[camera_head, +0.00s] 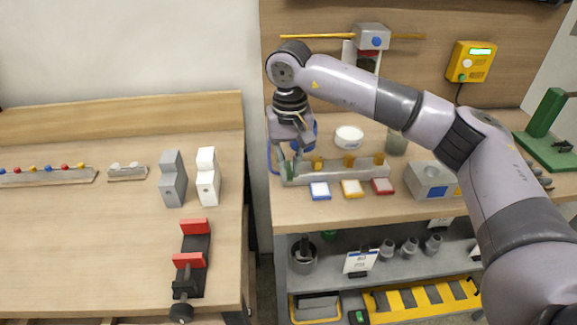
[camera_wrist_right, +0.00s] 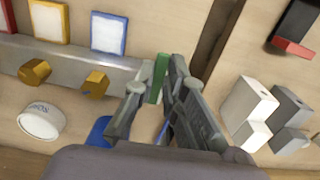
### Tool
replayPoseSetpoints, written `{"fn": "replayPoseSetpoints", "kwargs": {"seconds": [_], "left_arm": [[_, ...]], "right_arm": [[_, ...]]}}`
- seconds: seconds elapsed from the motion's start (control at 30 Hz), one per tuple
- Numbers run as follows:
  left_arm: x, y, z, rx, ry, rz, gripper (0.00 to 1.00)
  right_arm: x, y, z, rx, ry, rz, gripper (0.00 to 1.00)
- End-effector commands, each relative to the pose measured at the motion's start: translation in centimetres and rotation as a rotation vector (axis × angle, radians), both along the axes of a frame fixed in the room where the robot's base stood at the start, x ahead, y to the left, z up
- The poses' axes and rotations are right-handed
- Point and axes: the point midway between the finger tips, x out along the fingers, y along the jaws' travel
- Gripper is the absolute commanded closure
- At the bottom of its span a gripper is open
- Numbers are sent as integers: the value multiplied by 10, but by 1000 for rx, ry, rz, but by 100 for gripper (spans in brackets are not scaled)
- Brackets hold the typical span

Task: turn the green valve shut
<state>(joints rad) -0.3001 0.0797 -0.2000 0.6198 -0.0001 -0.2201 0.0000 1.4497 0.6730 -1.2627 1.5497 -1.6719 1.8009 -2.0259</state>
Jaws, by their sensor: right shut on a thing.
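The green valve (camera_wrist_right: 160,74) shows in the right wrist view as a narrow green piece at the end of a grey block (camera_wrist_right: 60,67). My right gripper (camera_wrist_right: 163,80) is shut on it, one finger on each side. In the head view my right gripper (camera_head: 291,152) reaches down to the left end of the same grey block (camera_head: 335,175) and hides most of the valve. Two yellow valves (camera_head: 318,162) (camera_head: 349,160) stand farther along the block. How far the green valve is turned I cannot tell. My left gripper is not in view.
Blue, yellow and red framed plates (camera_head: 320,190) (camera_head: 352,188) (camera_head: 382,186) lie before the block. A white round dish (camera_head: 349,136) stands behind it. A grey box (camera_head: 432,181) is to the right. A gap separates the left table, with its red-jawed vise (camera_head: 193,258).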

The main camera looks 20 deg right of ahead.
Motion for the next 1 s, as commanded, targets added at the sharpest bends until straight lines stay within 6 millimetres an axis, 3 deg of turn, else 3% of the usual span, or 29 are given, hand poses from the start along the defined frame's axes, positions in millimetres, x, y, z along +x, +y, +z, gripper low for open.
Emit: {"fn": "replayPoseSetpoints", "kwargs": {"seconds": [0.3,0.33,0.6,1.0], "left_arm": [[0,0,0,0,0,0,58],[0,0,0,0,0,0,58],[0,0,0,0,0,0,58],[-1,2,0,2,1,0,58]], "right_arm": [[1,0,3,1,-8,1,100],[1,0,3,1,-8,1,86],[1,0,1,0,-3,0,68],[1,0,9,1,-4,0,68]]}}
